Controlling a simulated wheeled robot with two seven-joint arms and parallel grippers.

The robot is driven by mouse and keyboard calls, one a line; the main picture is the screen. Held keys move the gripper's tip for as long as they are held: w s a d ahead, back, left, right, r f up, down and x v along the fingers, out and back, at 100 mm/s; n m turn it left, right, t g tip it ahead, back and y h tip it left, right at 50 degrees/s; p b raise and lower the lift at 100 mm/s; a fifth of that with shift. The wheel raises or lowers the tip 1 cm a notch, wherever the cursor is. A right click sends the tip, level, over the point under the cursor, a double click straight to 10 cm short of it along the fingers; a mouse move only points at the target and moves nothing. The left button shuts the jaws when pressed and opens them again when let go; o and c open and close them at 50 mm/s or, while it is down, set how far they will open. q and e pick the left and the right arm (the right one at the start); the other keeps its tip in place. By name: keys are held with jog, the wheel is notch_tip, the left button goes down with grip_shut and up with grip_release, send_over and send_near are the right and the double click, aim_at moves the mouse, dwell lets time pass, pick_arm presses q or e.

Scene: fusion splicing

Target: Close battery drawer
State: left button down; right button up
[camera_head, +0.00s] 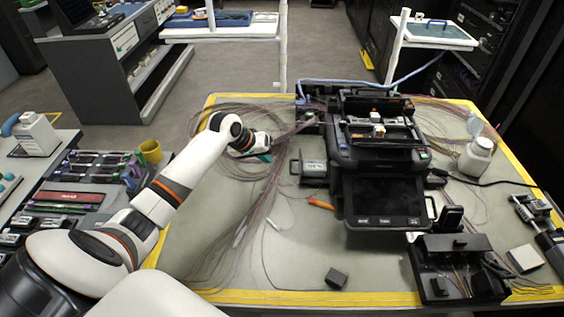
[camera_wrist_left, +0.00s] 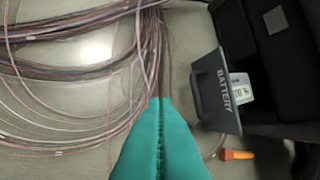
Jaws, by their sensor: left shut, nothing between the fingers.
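The fusion splicer (camera_head: 384,150) stands on the table, black with a screen at its front. Its battery drawer (camera_head: 296,168) sticks out from the left side. In the left wrist view the drawer's dark front panel, marked BATTERY (camera_wrist_left: 216,92), stands away from the splicer's body, with a white-labelled battery (camera_wrist_left: 240,88) behind it. My left gripper (camera_head: 265,157) is left of the drawer with its teal fingers pressed together and empty. In the left wrist view the fingertips (camera_wrist_left: 160,103) are apart from the panel. My right gripper is not visible.
Bundles of thin fibres (camera_head: 262,190) lie on the table around and below my left gripper. An orange tool (camera_head: 320,203) lies just in front of the drawer. A small dark block (camera_head: 336,278) sits near the front edge. A white bottle (camera_head: 477,157) stands right of the splicer.

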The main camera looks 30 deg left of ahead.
aim_at(316, 165)
pick_arm(q)
jog(key=w+d+f, duration=0.2)
jog(key=shift+w+d+f+p, duration=0.15)
jog(key=shift+w+d+p, duration=0.05)
jog(key=shift+d+p, duration=0.15)
jog(key=shift+w+d+f, duration=0.1)
jog(key=shift+w+d, duration=0.05)
jog(key=shift+d, duration=0.1)
jog(key=shift+w+d+f, duration=0.1)
jog(key=shift+w+d, duration=0.1)
jog(key=shift+d, duration=0.15)
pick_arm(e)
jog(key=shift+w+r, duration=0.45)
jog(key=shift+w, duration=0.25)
pick_arm(q)
jog(key=w+d, duration=0.1)
jog(key=d, duration=0.1)
jog(key=w+d+p, duration=0.1)
jog(key=w+d, duration=0.1)
jog(key=d, duration=0.1)
jog(key=w+d, duration=0.2)
jog(key=d, duration=0.1)
jog(key=shift+d+p, duration=0.15)
jog(key=shift+p, duration=0.2)
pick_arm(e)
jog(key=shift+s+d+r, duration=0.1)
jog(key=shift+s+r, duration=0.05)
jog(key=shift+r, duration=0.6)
